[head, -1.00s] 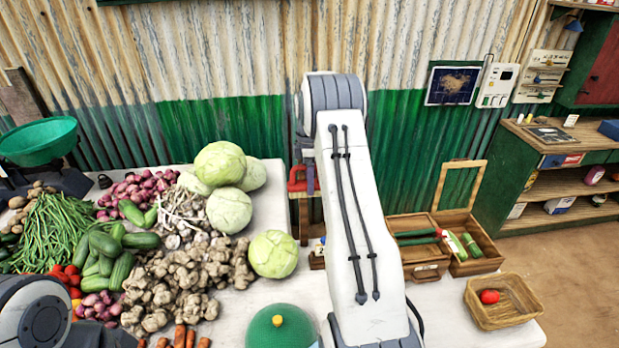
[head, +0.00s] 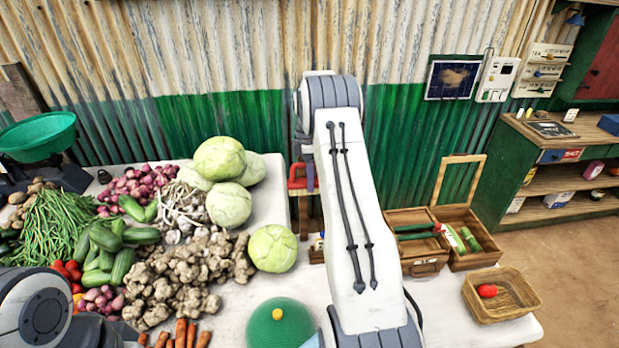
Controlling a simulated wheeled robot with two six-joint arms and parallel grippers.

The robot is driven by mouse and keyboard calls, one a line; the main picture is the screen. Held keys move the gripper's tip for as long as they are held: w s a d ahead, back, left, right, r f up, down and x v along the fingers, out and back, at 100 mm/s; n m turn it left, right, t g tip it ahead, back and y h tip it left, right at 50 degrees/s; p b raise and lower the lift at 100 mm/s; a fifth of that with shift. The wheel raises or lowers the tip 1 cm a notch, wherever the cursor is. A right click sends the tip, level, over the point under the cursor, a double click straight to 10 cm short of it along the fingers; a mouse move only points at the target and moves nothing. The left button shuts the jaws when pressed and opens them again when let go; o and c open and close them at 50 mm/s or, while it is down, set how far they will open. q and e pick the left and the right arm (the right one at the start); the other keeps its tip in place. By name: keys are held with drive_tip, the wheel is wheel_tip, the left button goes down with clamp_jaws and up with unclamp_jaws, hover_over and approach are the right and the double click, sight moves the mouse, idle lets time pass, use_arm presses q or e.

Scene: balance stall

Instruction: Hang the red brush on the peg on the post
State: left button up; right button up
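A red thing (head: 297,178) shows at the table's back edge, just left of my raised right arm. It may be the red brush, but it is too small and too covered to be sure. A brown wooden upright (head: 304,215) stands below it, and I cannot make out a peg. My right arm stands upright in the middle and bends away at the top. Its gripper is mostly hidden behind the arm, near the red thing, and I cannot tell whether it holds anything. My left arm shows at the lower left, with its gripper out of view.
Vegetables and cabbages (head: 229,204) cover the table's left side. A green dome with a yellow knob (head: 279,321) is at the front. An open wooden box (head: 424,263) and a basket (head: 500,310) with a red item stand at the right. A corrugated wall (head: 230,120) closes the back.

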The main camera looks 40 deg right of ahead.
drive_tip(key=o, duration=0.3)
drive_tip(key=w+d+t, duration=0.1)
drive_tip(key=w, duration=0.1)
drive_tip(key=w+d+h, duration=0.1)
drive_tip(key=w+d+t, duration=0.1)
drive_tip(key=w, duration=0.1)
drive_tip(key=shift+w+d+f+t+h, duration=0.25)
drive_tip(key=shift+w+f+t+h, duration=0.05)
drive_tip(key=shift+w, duration=0.05)
drive_tip(key=s+a+r+b, duration=0.1)
drive_tip(key=r, duration=0.2)
drive_tip(key=s+r+g+y, duration=0.1)
drive_tip(key=r, duration=0.3)
drive_tip(key=s+a+r+g+b, duration=0.1)
drive_tip(key=s+r, duration=0.1)
drive_tip(key=r, duration=0.1)
drive_tip(key=shift+a+r+b, duration=0.15)
drive_tip(key=shift+a+b, duration=0.15)
drive_tip(key=shift+a, duration=0.05)
drive_tip(key=shift+s+a+r+g+y, duration=0.15)
drive_tip(key=shift+s+r+g+y, duration=0.15)
drive_tip(key=shift+r, duration=0.1)
